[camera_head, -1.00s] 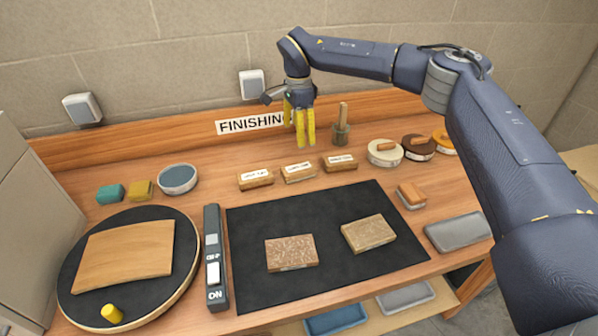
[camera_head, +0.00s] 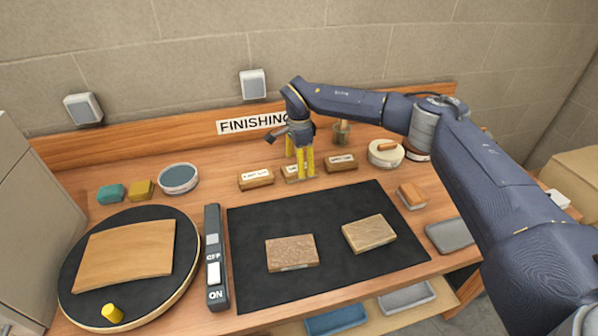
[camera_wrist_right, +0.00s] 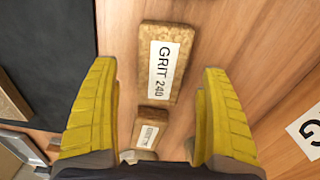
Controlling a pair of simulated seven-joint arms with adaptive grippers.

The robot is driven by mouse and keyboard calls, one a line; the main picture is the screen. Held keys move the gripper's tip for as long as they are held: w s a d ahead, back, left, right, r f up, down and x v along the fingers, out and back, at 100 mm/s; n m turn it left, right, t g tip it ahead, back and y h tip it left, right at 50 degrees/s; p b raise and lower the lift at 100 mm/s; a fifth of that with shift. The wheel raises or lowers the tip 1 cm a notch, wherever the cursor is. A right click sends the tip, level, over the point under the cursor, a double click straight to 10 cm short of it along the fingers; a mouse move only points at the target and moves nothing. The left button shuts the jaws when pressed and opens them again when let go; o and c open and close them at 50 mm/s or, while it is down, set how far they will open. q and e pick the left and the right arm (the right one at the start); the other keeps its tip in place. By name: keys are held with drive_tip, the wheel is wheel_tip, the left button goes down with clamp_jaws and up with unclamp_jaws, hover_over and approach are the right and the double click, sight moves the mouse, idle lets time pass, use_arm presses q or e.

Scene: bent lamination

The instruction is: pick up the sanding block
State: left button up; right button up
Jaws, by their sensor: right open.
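Three small labelled wooden blocks stand in a row behind the black mat: a left one (camera_head: 255,179), a middle one (camera_head: 290,175) and a right one (camera_head: 341,163). My right gripper (camera_head: 307,175) points down at the middle block and partly hides it. In the right wrist view its yellow fingers (camera_wrist_right: 158,68) are spread wide, and a block labelled GRIT 240 (camera_wrist_right: 176,48) lies between and beyond their tips, not gripped. A smaller-looking labelled block (camera_wrist_right: 150,129) shows lower between the fingers. My left gripper is out of view.
The black mat (camera_head: 330,215) holds two rough blocks (camera_head: 292,252) (camera_head: 369,234). A round turntable (camera_head: 185,245) with a curved wooden panel (camera_head: 125,255) and a switch box (camera_head: 215,258) stand left. A wooden-topped block (camera_head: 412,195) and round pads (camera_head: 385,152) stand right.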

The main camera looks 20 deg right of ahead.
drive_tip(key=shift+w+f, duration=0.1)
drive_tip(key=shift+f, duration=1.6)
drive_tip(key=shift+c, duration=0.4)
drive_tip(key=c, duration=1.2)
